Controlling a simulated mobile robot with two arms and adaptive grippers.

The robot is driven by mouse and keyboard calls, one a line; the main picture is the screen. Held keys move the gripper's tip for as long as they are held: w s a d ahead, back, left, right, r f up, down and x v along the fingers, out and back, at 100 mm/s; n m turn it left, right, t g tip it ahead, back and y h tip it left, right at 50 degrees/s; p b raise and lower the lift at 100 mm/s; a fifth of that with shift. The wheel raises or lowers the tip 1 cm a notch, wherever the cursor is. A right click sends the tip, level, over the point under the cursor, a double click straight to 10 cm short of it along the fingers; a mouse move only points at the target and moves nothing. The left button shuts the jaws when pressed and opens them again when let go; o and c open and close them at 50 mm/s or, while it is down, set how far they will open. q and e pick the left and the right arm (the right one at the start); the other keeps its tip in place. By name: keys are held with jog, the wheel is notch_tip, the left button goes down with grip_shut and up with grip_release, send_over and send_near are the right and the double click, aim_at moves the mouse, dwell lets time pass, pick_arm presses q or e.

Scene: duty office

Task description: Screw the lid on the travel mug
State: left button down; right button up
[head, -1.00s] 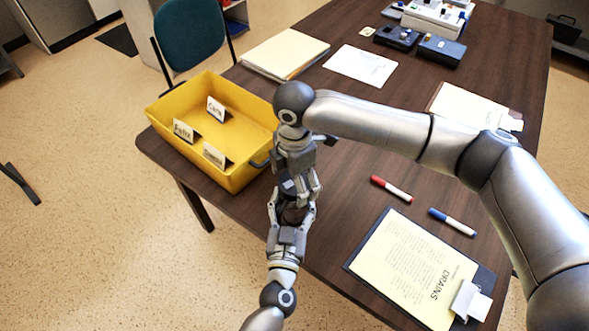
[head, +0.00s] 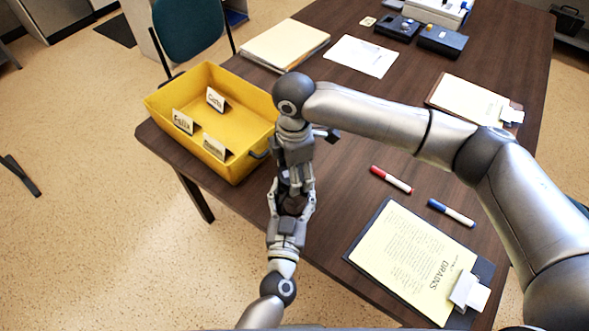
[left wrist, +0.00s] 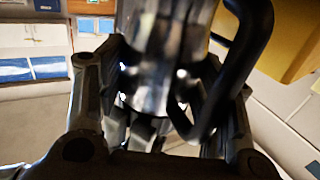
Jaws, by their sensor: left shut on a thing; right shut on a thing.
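My right gripper (head: 295,182) points down from above, over the table's near left edge, shut on the lid, which its fingers largely hide. My left gripper (head: 292,208) reaches up from below and is shut on the travel mug, a dark patch between its fingers in the head view. In the left wrist view the mug (left wrist: 155,75) is shiny metal with a black handle (left wrist: 245,65), standing between the left fingers. The two grippers meet almost tip to tip, one above the other. Whether lid and mug touch is hidden.
A yellow tray (head: 242,165) with small name cards sits close to the left of the grippers. Red (head: 391,180) and blue (head: 451,213) markers and a clipboard (head: 415,262) lie to the right. Papers (head: 361,56) and dark boxes (head: 442,41) are farther back.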

jog(key=m, duration=0.9)
jog(key=shift+m, duration=0.3)
jog(key=o, duration=1.2)
notch_tip(320, 180, up, 12)
pick_arm(q)
jog(key=shift+c, duration=1.7)
grip_release()
